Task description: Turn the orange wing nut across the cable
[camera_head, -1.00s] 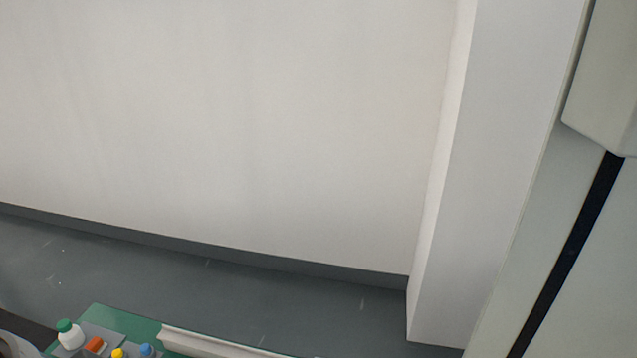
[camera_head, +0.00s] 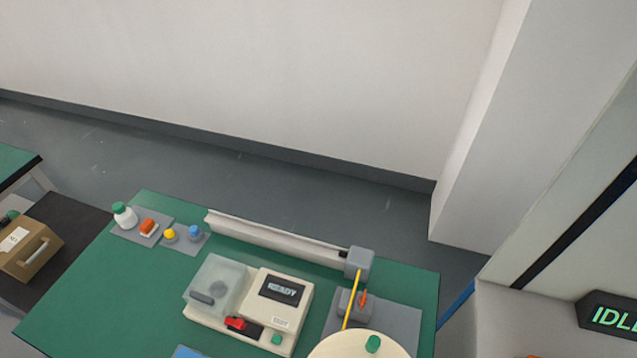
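The small orange wing nut (camera_head: 363,298) sits on a grey clamp block (camera_head: 352,306) at the right part of the green table. It looks upright, roughly in line with the cable, though it is too small to be sure. The yellow cable (camera_head: 353,297) runs from a grey box (camera_head: 359,262) at the end of a pale rail, down past the wing nut to a cream round spool (camera_head: 362,345) at the bottom edge. Neither of my grippers shows in the head view.
A cream machine (camera_head: 275,300) reading READY, with a clear cover, stands left of the clamp. The pale rail (camera_head: 275,240) lies behind it. Bottles and small parts (camera_head: 150,227) stand at the back left. A brown box (camera_head: 27,250) stands left. An IDLE display (camera_head: 610,315) is right.

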